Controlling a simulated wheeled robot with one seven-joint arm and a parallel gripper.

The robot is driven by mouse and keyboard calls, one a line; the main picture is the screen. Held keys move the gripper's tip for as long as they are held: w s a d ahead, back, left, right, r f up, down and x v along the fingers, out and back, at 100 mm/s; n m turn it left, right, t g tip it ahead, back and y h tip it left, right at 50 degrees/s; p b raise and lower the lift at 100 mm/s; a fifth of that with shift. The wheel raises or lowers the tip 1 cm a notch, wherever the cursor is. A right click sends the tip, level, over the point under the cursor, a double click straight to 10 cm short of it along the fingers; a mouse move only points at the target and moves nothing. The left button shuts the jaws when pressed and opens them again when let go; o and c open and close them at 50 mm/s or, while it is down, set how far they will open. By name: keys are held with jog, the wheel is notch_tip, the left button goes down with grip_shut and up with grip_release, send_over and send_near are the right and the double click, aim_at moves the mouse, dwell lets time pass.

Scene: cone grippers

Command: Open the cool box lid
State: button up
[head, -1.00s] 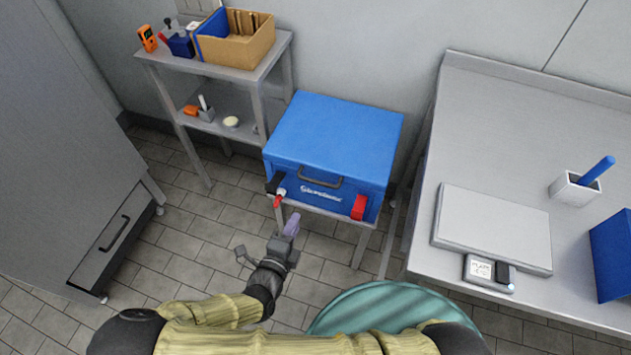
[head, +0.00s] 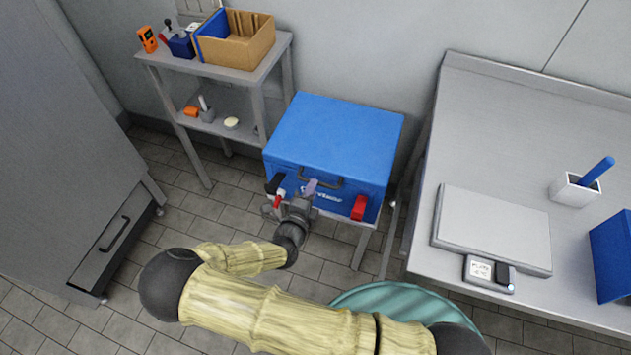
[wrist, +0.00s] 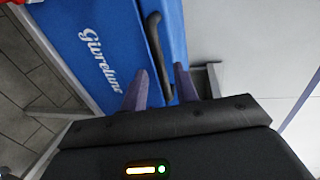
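The blue cool box (head: 330,145) stands on a low grey stand with its lid shut. Its dark handle (head: 335,182) is on the front, and it also shows in the wrist view (wrist: 156,40). A red latch (head: 359,207) is at the front right; a black piece (head: 275,184) with a small red part below it is at the front left. My gripper (head: 311,187) is in front of the box by the handle, covering part of the white lettering. In the wrist view my gripper (wrist: 161,72) has its two purple fingers apart, on either side of the handle in the picture; contact cannot be told.
A grey shelf unit (head: 222,68) with a cardboard box (head: 237,38) stands at the back left. A steel bench (head: 500,130) with a scale (head: 495,228) is on the right. A teal round top (head: 390,298) is near, below the box. A grey cabinet (head: 60,140) is at left.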

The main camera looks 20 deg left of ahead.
jog(key=x, duration=0.4)
jog(key=shift+w, duration=0.15)
grip_shut()
jog(key=shift+r, duration=0.15)
